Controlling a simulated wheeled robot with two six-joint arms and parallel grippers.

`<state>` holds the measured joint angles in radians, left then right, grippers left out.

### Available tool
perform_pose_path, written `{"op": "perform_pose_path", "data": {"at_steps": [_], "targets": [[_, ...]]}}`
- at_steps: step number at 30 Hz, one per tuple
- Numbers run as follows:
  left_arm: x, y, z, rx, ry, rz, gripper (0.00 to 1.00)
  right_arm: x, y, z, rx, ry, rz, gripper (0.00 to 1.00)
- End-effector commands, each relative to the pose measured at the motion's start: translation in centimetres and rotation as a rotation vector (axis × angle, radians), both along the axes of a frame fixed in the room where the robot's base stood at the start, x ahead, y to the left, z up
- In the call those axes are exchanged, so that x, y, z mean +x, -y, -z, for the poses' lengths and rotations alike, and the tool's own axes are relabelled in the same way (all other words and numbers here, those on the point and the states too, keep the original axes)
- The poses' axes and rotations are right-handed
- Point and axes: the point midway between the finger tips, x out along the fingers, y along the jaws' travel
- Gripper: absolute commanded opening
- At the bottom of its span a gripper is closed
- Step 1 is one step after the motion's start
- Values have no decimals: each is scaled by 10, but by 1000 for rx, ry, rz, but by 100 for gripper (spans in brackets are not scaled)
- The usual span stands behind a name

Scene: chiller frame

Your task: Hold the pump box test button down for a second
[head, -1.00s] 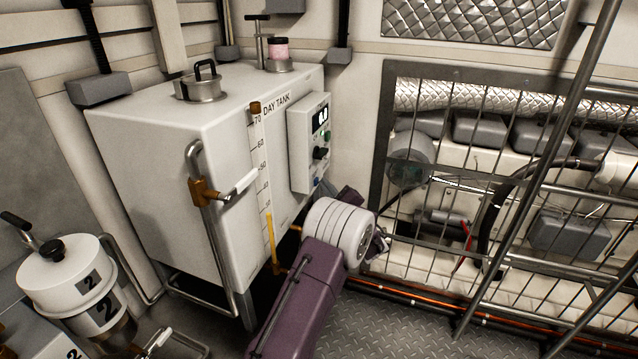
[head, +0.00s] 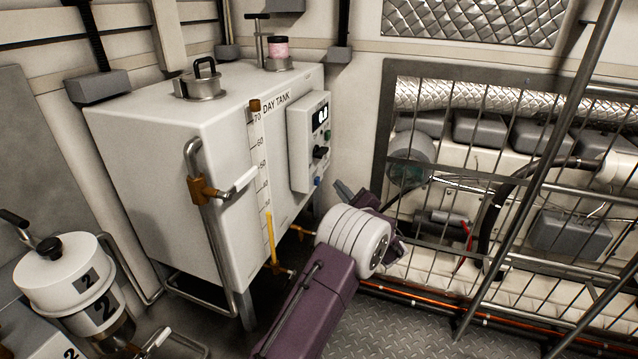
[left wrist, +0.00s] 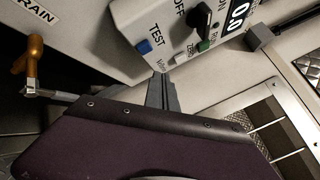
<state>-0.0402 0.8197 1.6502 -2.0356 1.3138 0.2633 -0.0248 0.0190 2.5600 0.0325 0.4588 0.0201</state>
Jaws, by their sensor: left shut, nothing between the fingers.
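The pump box (head: 309,145) is a pale box with a lit display, on the side of the day tank. Its blue test button (head: 317,182) is at the bottom; in the left wrist view the blue button (left wrist: 143,46) sits beside the word TEST. My left gripper (head: 343,189) is below and right of the button, its grey fingers shut and empty. In the left wrist view the closed fingertips (left wrist: 160,78) point at the lower edge of the box, short of the button and apart from it. My right gripper is not in view.
The day tank (head: 160,155) has a bent pipe with a white-handled valve (head: 240,180) on its front. A yellow-marked gauge runs up its side. A wire-mesh guard (head: 470,190) and slanted rails stand to the right. Open floor (head: 400,325) lies below.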

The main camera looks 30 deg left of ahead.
Motion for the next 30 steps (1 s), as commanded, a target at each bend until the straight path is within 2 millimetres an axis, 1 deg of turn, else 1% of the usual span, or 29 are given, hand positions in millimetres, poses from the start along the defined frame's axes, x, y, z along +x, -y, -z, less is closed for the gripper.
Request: {"op": "perform_pose_path", "data": {"at_steps": [4,9,24,26,28,29,30], "targets": [[4,15,0,1,0,2,0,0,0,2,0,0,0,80],[5,23,0,0,1,-1,0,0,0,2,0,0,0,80],[5,22,-1,0,1,-2,0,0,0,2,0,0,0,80],[4,20,-10,-1,19,-6,0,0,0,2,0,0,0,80],[1,16,-37,-5,68,-12,0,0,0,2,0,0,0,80],[-5,14,-53,-7,92,-16,0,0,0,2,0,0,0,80],[-23,5,-69,-37,112,-52,0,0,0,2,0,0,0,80]]}}
